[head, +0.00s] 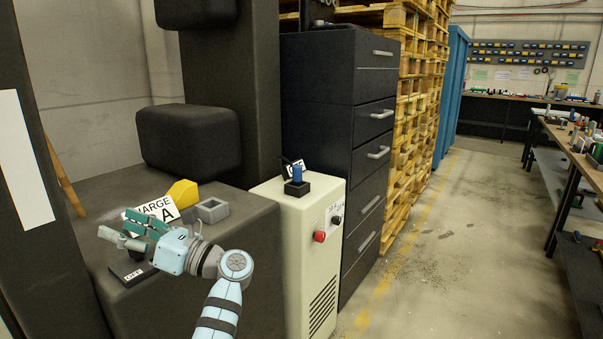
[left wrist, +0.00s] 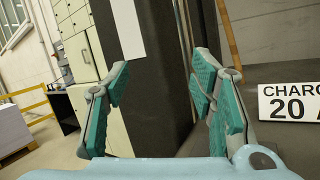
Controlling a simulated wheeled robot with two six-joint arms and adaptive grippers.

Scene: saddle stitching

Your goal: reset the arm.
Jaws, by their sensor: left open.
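My left gripper (head: 120,229) shows in the head view at the lower left, above the dark grey machine ledge, pointing left. In the left wrist view my left gripper (left wrist: 160,82) has its two green-padded fingers apart, with nothing between them. A white sign reading "CHARGE 20 A" (head: 158,211) stands just behind the gripper; it also shows at the right of the left wrist view (left wrist: 295,102). A dark plate labelled "OFF" (head: 132,273) lies on the ledge below the gripper. My right gripper is in neither view.
A yellow block (head: 183,193) and a hollow grey block (head: 212,210) sit on the ledge. Dark drawers (head: 375,135) stand behind.

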